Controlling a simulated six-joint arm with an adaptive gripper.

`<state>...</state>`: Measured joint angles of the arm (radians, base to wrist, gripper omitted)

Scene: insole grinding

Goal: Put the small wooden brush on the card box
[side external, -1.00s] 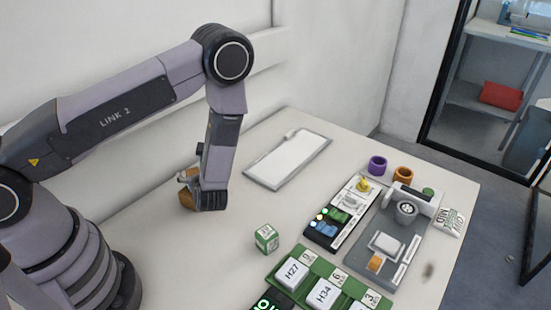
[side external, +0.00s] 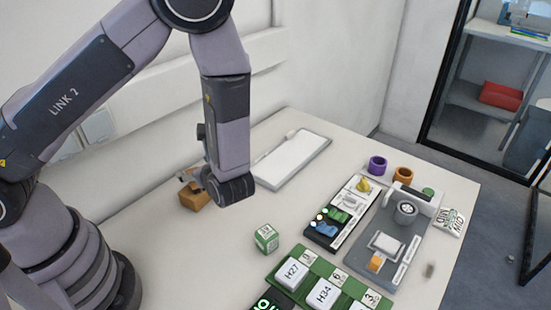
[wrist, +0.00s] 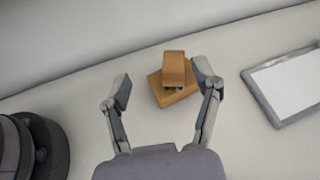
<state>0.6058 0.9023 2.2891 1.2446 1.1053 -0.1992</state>
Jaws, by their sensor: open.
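The card box (side external: 195,198) is a small orange-brown box on the table near the wall; in the wrist view it is the wider block (wrist: 180,95). A smaller wooden piece, seemingly the small wooden brush (wrist: 174,66), appears on top of the box, with a darker part at its lower end. Whether it rests fully on the box I cannot tell from this angle. My gripper (wrist: 162,82) is open, its fingers spread to the left and right of the box, apart from the brush. In the side view my gripper (side external: 188,176) is partly hidden behind my wrist.
A white tray (side external: 292,160) with a grey rim lies right of the box. A green-and-white cube (side external: 266,238), a green rack (side external: 310,285) of labelled blocks and a grey machine (side external: 405,235) stand further right. The table around the box is clear.

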